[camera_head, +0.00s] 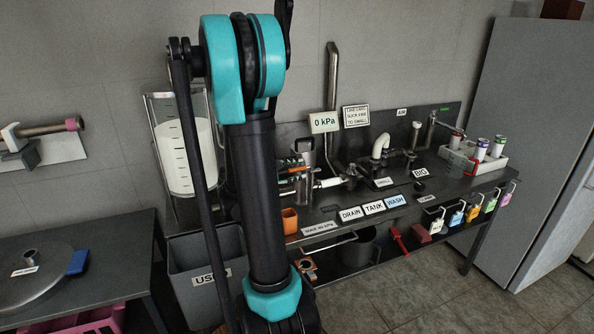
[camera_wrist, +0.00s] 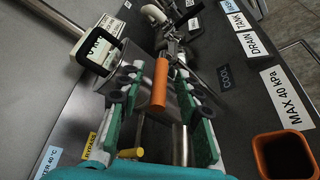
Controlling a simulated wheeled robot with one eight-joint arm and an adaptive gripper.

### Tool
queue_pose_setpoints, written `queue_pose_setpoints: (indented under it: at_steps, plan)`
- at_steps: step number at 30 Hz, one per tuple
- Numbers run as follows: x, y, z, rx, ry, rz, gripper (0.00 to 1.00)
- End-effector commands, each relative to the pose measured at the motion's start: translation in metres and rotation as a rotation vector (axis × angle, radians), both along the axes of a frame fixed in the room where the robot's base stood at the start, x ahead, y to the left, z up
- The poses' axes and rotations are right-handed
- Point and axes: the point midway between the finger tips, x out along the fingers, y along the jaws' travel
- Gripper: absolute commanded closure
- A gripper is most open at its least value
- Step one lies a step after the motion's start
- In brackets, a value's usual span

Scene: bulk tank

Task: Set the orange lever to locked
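The orange lever (camera_wrist: 160,85) shows in the wrist view as a short orange handle on a metal valve fitting. My gripper (camera_wrist: 157,92) has its green fingers with dark pads on either side of the lever, with a visible gap on both sides. It is open, and I see no firm contact with the lever. In the head view a small orange piece (camera_head: 298,169) shows beside my arm, probably the same lever; my arm hides much of the area. No locked mark for the lever is readable.
An orange cup (camera_wrist: 285,155) stands at the lower right of the wrist view. Metal pipes (camera_wrist: 180,140) run beneath my fingers. A label reading BYPASS (camera_wrist: 89,145) is at the left. In the head view, a gauge sign reading 0 kPa (camera_head: 324,122) stands behind the bench.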

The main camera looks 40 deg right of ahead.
Motion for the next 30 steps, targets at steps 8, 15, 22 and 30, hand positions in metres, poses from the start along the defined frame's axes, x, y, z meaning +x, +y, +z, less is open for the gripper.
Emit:
queue_pose_setpoints:
  at_steps: [8, 15, 22, 30]
  plan:
    - [0.0004, -0.0037, -0.0009, 0.0, 0.0, 0.001, 0.66]
    - [0.0005, -0.0035, -0.0007, 0.001, 0.0, 0.001, 0.86]
    - [0.0004, -0.0034, -0.0008, 0.001, 0.0, 0.001, 1.0]
    - [0.0002, -0.0033, -0.0009, 0.001, 0.0, 0.001, 1.0]
